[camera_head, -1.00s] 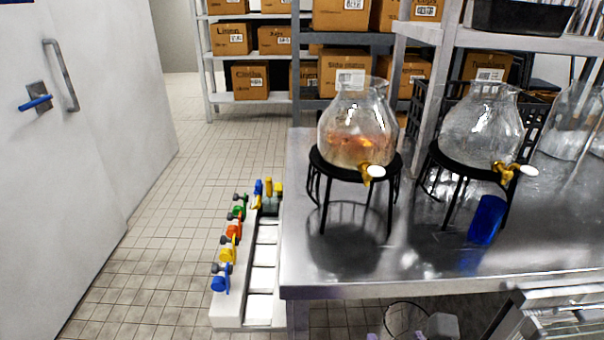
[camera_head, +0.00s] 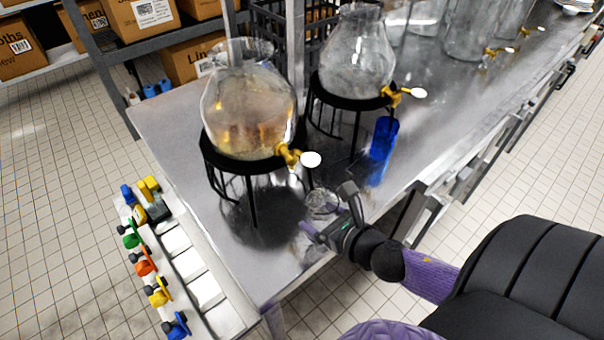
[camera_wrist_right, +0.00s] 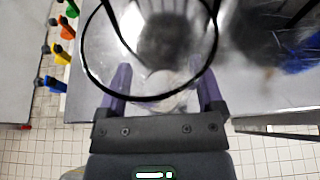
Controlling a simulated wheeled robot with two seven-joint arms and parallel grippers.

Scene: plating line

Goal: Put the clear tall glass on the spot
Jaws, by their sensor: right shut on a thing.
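The clear tall glass (camera_head: 321,202) is in my right gripper (camera_head: 328,213), just in front of the left dispenser's tap. Whether the glass touches the table cannot be told. No marked spot can be made out on the steel table (camera_head: 285,265). My left gripper is not in view.
A glass dispenser with amber liquid (camera_head: 245,110) stands on a black stand (camera_head: 215,158). A second dispenser (camera_head: 355,55) stands to its right, with a blue glass (camera_head: 383,138) below its tap.

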